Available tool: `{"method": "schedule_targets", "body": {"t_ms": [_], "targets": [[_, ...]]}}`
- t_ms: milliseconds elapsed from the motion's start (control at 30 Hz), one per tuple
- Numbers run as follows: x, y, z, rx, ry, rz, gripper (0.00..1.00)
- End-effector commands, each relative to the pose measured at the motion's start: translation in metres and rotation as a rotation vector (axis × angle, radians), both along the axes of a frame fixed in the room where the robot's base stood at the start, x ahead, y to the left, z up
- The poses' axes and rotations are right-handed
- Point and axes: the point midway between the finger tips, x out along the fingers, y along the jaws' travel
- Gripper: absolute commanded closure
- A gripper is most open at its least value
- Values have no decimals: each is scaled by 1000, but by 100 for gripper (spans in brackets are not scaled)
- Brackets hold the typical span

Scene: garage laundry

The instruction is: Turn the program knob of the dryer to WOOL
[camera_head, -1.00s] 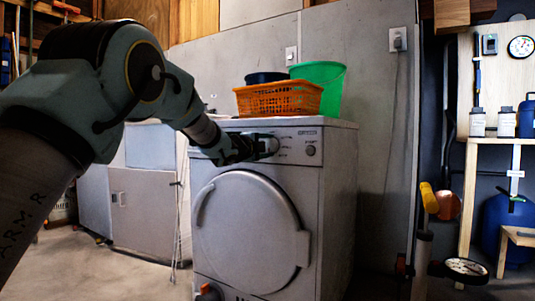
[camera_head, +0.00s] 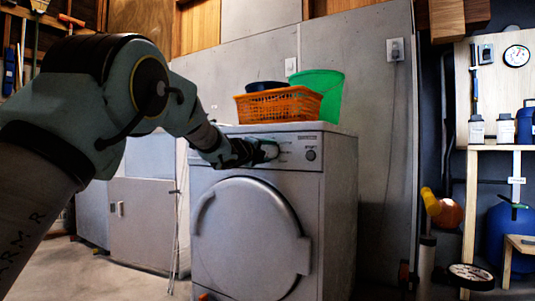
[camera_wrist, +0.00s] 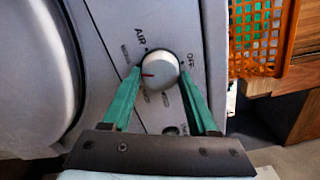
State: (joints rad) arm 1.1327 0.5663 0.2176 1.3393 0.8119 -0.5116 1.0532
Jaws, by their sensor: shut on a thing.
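The dryer (camera_head: 250,225) is a grey front-loader with a round door. Its control panel runs along the top front. In the wrist view, the round grey program knob (camera_wrist: 160,80) has a red pointer mark on its left part. The word AIR is printed to its upper left and OFF to its right; other labels are too blurred to read, and I cannot make out WOOL. The two green fingers of my gripper (camera_wrist: 159,71) are shut on the knob, one on each side. In the head view my gripper (camera_head: 268,151) is at the panel and hides the knob.
An orange basket (camera_head: 280,106), a green tub (camera_head: 328,92) and a dark bowl (camera_head: 268,86) stand on the dryer. A smaller dial (camera_head: 311,154) is at the right of the panel. A grey cabinet (camera_head: 142,220) stands at the left. The floor in front of it is clear.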

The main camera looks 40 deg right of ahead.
Motion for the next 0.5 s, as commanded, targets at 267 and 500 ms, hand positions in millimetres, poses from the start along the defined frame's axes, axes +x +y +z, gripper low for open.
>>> {"method": "schedule_targets", "body": {"t_ms": [267, 500], "targets": [[0, 0, -1, 1, 1, -1, 30], [0, 0, 0, 1, 1, -1, 11]]}}
